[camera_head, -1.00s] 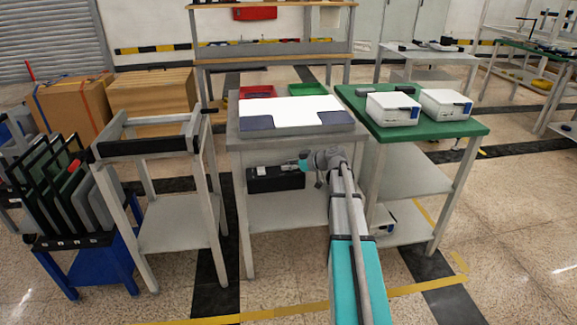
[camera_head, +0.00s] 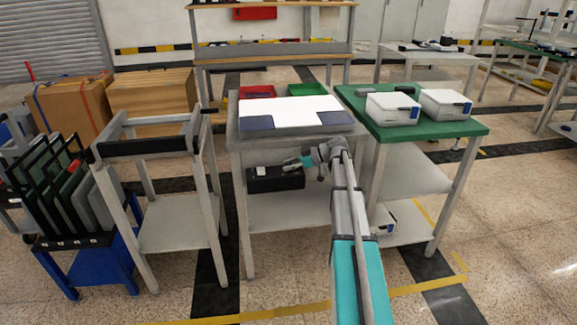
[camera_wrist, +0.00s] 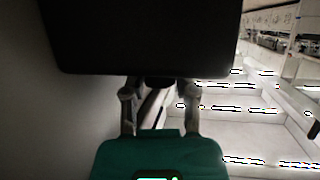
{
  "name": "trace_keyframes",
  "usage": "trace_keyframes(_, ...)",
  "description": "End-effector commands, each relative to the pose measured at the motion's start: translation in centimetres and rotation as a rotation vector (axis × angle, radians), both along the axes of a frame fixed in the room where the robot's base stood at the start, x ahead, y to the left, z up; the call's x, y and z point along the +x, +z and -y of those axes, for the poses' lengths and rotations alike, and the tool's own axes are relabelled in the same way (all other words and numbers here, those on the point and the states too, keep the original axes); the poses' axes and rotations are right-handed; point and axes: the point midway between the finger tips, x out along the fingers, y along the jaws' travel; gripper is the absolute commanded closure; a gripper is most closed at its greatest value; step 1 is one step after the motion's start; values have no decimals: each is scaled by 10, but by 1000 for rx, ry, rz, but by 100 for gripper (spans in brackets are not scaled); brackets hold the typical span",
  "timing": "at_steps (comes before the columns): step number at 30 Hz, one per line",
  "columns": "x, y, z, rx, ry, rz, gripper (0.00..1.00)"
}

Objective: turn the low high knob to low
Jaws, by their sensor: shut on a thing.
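A black box (camera_head: 262,182) hangs beneath the top of the middle table, and it fills the top of the wrist view (camera_wrist: 140,35). My gripper (camera_head: 286,167) is at the front of this box. In the wrist view, the two fingers of my gripper (camera_wrist: 158,88) reach up to the box's lower edge. A small dark round part, apparently the low high knob (camera_wrist: 158,83), sits between the fingertips, and my gripper is shut on it. Most of the knob is hidden by the box and fingers. Its markings and setting cannot be read.
The middle table (camera_head: 240,150) carries white and dark blue sheets. A green-topped table (camera_head: 440,128) with white devices stands on the right. A grey frame stand (camera_head: 170,215) is on the left. The lower shelf (camera_head: 285,212) below the box looks clear.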

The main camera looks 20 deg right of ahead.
Motion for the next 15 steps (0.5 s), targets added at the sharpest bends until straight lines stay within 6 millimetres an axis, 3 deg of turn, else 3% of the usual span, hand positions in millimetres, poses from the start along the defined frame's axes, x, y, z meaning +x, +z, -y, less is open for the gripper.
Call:
trace_keyframes(2, -1, -1, 0, -4, 1, -4, 100)
trace_keyframes(3, -1, -1, 0, -4, 1, -4, 55)
trace_keyframes(4, -1, -1, 0, -4, 1, -4, 49)
trace_keyframes(15, 0, 0, 0, -2, -1, -1, 47)
